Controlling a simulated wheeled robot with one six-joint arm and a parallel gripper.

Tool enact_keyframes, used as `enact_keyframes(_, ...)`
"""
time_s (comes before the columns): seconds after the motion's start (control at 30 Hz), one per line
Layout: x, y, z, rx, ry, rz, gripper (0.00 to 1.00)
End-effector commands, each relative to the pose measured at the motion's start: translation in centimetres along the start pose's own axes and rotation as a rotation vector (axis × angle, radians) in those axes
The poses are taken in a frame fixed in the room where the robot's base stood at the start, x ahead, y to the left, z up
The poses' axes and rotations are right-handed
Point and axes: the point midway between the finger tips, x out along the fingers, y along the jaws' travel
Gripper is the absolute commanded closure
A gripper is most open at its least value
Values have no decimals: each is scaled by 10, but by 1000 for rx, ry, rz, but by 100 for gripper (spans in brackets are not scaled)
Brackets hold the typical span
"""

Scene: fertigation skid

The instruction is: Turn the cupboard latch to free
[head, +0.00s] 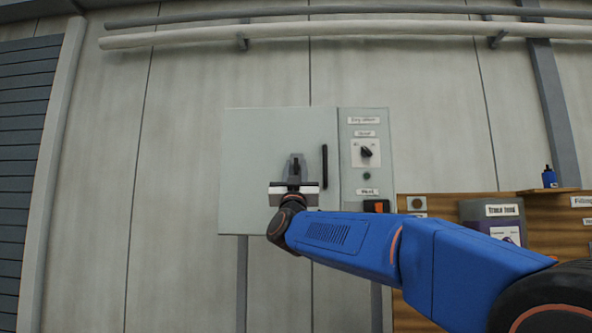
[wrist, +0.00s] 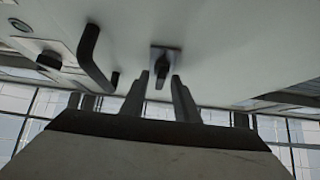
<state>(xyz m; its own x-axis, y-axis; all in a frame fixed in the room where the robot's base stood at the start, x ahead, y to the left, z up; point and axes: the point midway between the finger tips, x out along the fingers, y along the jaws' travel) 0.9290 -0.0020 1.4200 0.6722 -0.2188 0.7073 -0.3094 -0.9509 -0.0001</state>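The pale grey cupboard (head: 255,140) hangs on the wall, its door shut. The cupboard latch (wrist: 162,66) is a small dark knob on a square plate on the door, seen in the wrist view. Its knob points toward my gripper. In the head view my gripper hides the latch. My gripper (head: 296,160) is in front of the door, left of the black handle. In the wrist view my gripper (wrist: 161,78) has its two fingers apart, with the knob between their tips. A gap shows on each side of the knob; I cannot tell how deep it sits.
The black bar handle (head: 324,166) stands out from the door, close to my gripper; it also shows in the wrist view (wrist: 91,56). A panel to its right has a rotary switch (head: 366,152). A wooden board (head: 450,203) with a grey box (head: 491,212) is lower right.

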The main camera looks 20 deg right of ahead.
Motion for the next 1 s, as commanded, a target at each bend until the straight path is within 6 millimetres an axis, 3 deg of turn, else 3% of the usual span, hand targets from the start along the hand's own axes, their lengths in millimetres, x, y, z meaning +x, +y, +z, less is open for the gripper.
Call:
enact_keyframes(0.27,1,0,0,0,-1,0,72)
enact_keyframes(0.4,1,0,0,0,0,0,100)
enact_keyframes(1.0,1,-4,0,133,-1,129,100)
